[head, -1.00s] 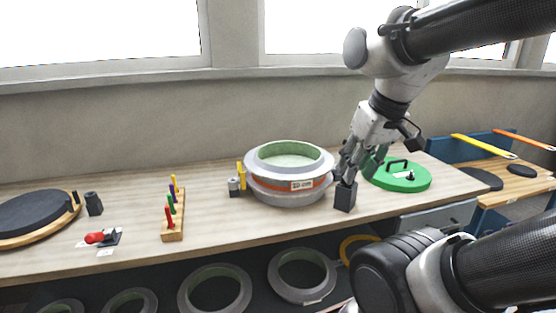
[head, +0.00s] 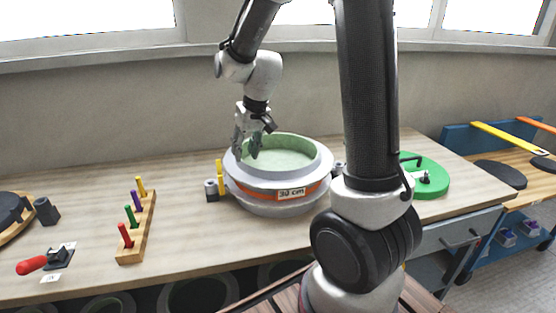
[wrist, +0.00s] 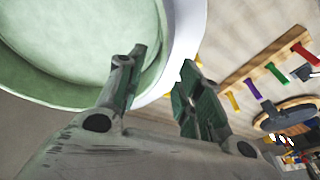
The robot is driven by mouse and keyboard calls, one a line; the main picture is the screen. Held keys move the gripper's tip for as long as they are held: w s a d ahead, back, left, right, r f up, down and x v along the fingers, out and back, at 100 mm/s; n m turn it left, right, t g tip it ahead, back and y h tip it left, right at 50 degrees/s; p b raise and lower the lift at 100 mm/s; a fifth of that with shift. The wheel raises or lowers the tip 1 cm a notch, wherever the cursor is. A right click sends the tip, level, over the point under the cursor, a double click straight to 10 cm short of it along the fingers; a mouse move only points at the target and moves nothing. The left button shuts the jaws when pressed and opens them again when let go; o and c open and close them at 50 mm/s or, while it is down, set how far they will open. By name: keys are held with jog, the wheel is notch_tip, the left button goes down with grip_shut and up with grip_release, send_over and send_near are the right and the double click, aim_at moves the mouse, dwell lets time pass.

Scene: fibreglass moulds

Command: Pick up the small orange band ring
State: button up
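A round mould with grey flanges (head: 292,203), a pale green inside and an orange band (head: 248,190) stands on the workbench. A label on the band seems to read "30 cm". No separate small orange ring shows; the band wraps the mould's side. My gripper (head: 247,150) is open and empty over the mould's left rim, fingers pointing down. In the wrist view my gripper's two fingers (wrist: 163,62) are apart, with the mould's pale rim (wrist: 187,40) behind them. I cannot tell whether they touch it. My arm hides part of the bench right of the mould.
A wooden rack (head: 137,235) with coloured pegs stands left of the mould. A yellow upright piece (head: 219,168) and a small grey cylinder (head: 211,190) are close to its left side. A green lid (head: 432,178) lies at right. Grey rings stand below the bench.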

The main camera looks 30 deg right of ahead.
aim_at(243, 159)
jog(key=x, duration=0.3)
jog(key=shift+w+f, duration=0.3)
jog(key=shift+w, duration=0.1)
grip_shut()
